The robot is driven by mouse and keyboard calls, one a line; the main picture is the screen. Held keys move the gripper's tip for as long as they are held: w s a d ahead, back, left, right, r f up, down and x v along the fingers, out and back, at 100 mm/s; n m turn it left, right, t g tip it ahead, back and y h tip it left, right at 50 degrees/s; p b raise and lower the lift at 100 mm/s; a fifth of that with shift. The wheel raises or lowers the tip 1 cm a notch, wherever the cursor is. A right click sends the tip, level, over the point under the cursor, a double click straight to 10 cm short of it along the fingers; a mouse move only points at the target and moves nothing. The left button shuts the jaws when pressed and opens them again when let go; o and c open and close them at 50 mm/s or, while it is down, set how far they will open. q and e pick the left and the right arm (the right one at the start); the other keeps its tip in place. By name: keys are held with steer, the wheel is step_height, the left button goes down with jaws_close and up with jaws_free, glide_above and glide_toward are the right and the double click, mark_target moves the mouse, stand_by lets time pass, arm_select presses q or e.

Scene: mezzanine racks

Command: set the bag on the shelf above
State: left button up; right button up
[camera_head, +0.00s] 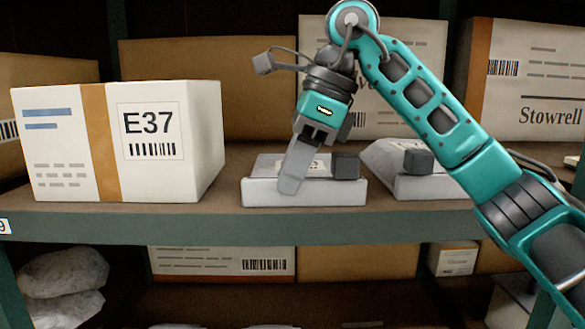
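A flat grey bag-like package (261,192) with a white label and a dark block at its right end lies on the upper shelf (230,221). A similar grey package (440,187) lies to its right, partly behind my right arm. My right gripper (290,187) points down at the first package, its visible finger overlapping the package's front left part. The other finger is hidden, so I cannot tell whether it grips or touches the package. Wrinkled grey bags (65,270) sit on the lower level at left. My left gripper is not in view.
A white box marked E37 (204,135) stands left of the grey package. Brown cartons (200,60) and a Stowrell carton (540,75) fill the back. A narrow bare strip of shelf lies between the E37 box and the package. More cartons (222,262) stand below.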

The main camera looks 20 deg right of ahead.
steer(key=o, duration=0.3)
steer(key=shift+r, duration=0.1)
steer(key=p+v, duration=0.3)
steer(key=v, duration=0.9)
steer(key=shift+r, duration=0.1)
